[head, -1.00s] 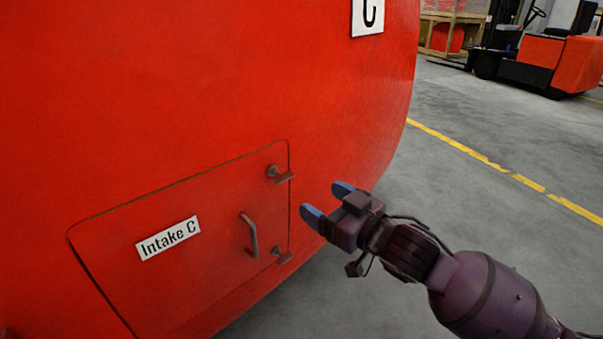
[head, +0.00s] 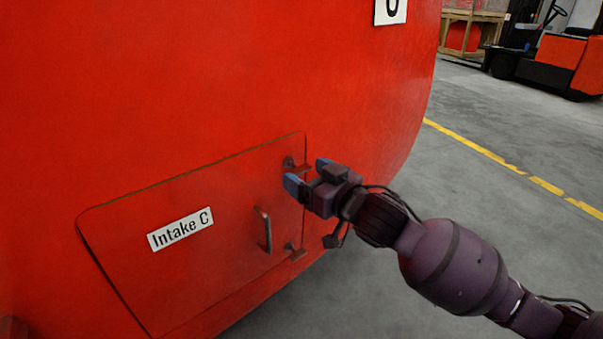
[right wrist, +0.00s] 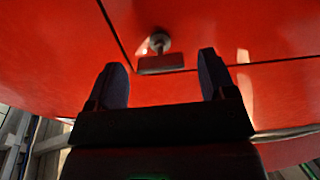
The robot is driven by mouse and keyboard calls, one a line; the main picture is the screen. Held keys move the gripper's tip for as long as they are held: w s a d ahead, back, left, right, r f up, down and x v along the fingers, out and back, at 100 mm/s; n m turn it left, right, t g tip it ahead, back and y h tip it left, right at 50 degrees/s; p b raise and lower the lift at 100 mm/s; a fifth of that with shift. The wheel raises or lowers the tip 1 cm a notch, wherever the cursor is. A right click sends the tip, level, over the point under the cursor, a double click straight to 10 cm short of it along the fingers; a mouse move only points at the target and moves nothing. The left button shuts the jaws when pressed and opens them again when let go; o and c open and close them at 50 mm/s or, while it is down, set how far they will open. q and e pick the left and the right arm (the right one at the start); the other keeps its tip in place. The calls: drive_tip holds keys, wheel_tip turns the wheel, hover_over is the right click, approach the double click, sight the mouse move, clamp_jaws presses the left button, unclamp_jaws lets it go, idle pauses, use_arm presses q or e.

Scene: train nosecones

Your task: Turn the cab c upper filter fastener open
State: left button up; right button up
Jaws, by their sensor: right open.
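The red hatch (head: 205,258) labelled "Intake C" (head: 180,229) is closed in the red cab side. Its upper fastener (head: 291,164) is a small knob with a flat tab, at the upper right corner of the hatch. In the right wrist view the fastener (right wrist: 160,54) lies ahead of and between my fingers, with its tab crossing the hatch's edge seam. My right gripper (head: 307,173) is open and empty, right beside the fastener in the head view and partly over it. The fingers appear apart from the tab. My left gripper is not in view.
A lower fastener (head: 294,249) sits at the hatch's lower right, and a curved handle (head: 265,230) stands out left of it. Grey floor lies open to the right. A forklift (head: 550,55) and crates are far back.

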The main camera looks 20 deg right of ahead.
drive_tip(key=shift+x, duration=0.9)
drive_tip(key=shift+c, duration=0.2)
